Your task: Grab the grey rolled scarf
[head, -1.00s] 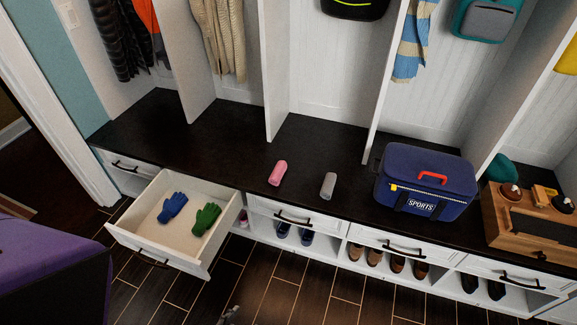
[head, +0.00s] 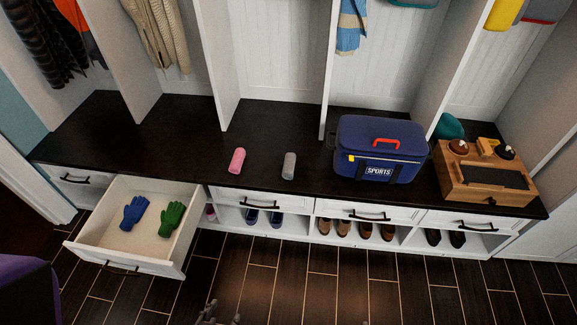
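The grey rolled scarf (head: 289,166) lies on the dark bench top near its front edge, in the middle of the head view. A pink roll (head: 237,161) lies to its left, apart from it. My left gripper (head: 222,314) shows only at the bottom edge, over the floor and well short of the bench. Its two tips look apart with nothing between them; the rest is cut off.
An open drawer (head: 83,247) with blue and green gloves juts out at the left. A blue sports cooler bag (head: 382,150) and a wooden box (head: 485,183) stand right of the scarf. Shoes sit in cubbies below. The bench around the scarf is clear.

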